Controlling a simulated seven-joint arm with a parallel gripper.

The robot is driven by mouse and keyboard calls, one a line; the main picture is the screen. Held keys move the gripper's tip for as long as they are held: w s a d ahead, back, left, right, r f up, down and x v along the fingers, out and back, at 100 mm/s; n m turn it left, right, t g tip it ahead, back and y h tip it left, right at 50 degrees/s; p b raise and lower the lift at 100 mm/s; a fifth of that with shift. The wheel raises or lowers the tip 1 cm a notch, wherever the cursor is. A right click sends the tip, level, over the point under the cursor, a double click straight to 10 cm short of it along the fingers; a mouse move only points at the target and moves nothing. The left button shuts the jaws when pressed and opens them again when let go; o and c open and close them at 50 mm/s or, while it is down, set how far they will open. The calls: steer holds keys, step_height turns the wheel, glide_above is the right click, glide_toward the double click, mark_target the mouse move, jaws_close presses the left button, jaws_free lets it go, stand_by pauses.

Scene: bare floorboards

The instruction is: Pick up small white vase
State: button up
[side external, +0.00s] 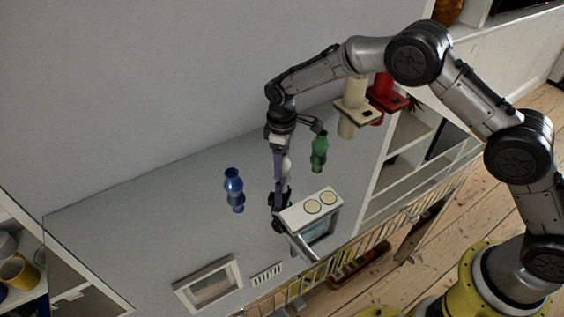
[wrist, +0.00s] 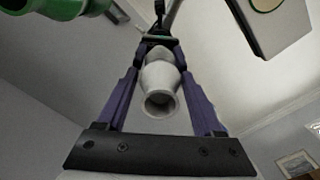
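The small white vase (wrist: 160,78) sits between the purple fingers of my gripper in the wrist view, its round opening facing the camera. In the wrist view my gripper (wrist: 161,42) has its fingers drawn in close on both sides of the vase, with the black tips near the vase's far end. It looks shut on the vase. In the side view my gripper (side external: 279,210) points down, and a pale part of the vase (side external: 285,161) shows beside a purple finger. I cannot tell whether the vase's base touches the grey surface.
A green vase (side external: 319,152) stands close to the right of my gripper, and a blue vase (side external: 234,190) stands to its left. A white box with round pads (side external: 305,211) is right beside the fingertips. A framed picture (side external: 208,286) lies at the lower left.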

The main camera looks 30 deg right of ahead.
jaws_close()
steer(key=shift+r, duration=0.1)
steer(key=shift+w+r, duration=0.1)
steer(key=shift+r, duration=0.5)
steer(key=s+d+r, duration=0.2)
steer(key=s+r, duration=0.3)
steer(key=s, duration=0.1)
steer(key=s+d+r, duration=0.2)
steer(key=s+r, duration=0.4)
steer(key=s, duration=0.1)
steer(key=shift+s+d+r, duration=0.2)
steer(key=shift+d+r, duration=0.05)
steer(key=shift+r, duration=0.05)
